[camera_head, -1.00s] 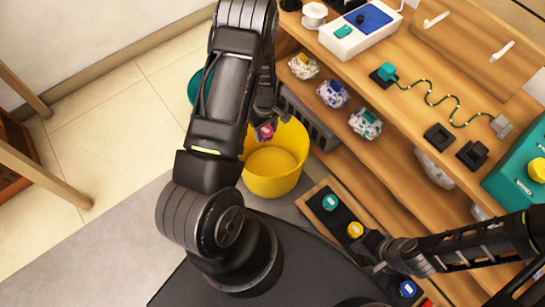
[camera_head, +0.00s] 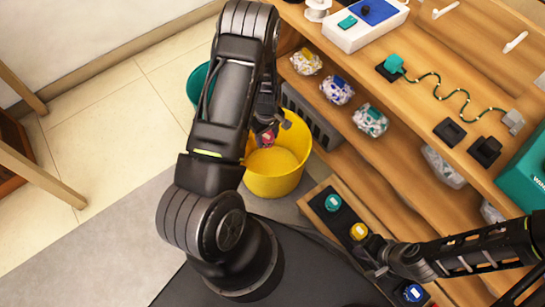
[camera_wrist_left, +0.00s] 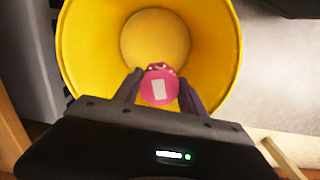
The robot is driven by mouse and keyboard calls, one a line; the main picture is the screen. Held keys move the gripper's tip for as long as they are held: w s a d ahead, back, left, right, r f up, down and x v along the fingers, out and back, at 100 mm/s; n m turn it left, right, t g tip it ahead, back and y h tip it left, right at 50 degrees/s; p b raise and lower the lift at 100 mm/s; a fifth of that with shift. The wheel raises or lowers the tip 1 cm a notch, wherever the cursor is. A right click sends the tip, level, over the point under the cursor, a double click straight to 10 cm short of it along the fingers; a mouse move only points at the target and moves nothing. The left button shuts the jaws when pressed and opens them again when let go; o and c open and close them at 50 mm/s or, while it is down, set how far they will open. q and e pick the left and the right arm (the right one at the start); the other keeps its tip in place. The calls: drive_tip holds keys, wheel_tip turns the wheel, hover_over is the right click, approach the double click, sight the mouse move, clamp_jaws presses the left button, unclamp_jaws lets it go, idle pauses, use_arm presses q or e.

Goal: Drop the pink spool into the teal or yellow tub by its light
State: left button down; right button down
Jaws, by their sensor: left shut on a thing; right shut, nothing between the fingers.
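The pink spool (camera_wrist_left: 158,88) is held between the fingers of my left gripper (camera_head: 267,130), over the mouth of the yellow tub (camera_head: 272,187). In the left wrist view the yellow tub (camera_wrist_left: 80,45) opens below the spool, and its floor looks empty. The spool (camera_head: 267,138) shows small in the head view. The teal tub (camera_head: 197,86) stands behind my left arm, mostly hidden. I cannot tell whether a light is lit.
The wooden shelf unit (camera_head: 400,165) fills the right, with wrapped bundles (camera_head: 337,90) and a grey crate (camera_head: 310,115) beside the yellow tub. Tiled floor is open at left.

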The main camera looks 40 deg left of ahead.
use_arm(q)
drive_tip(key=c, duration=0.6)
unclamp_jaws()
wheel_tip(320, 180, up, 8)
drive_tip(key=shift+f+p, duration=0.1)
drive_tip(key=shift+p, duration=1.05)
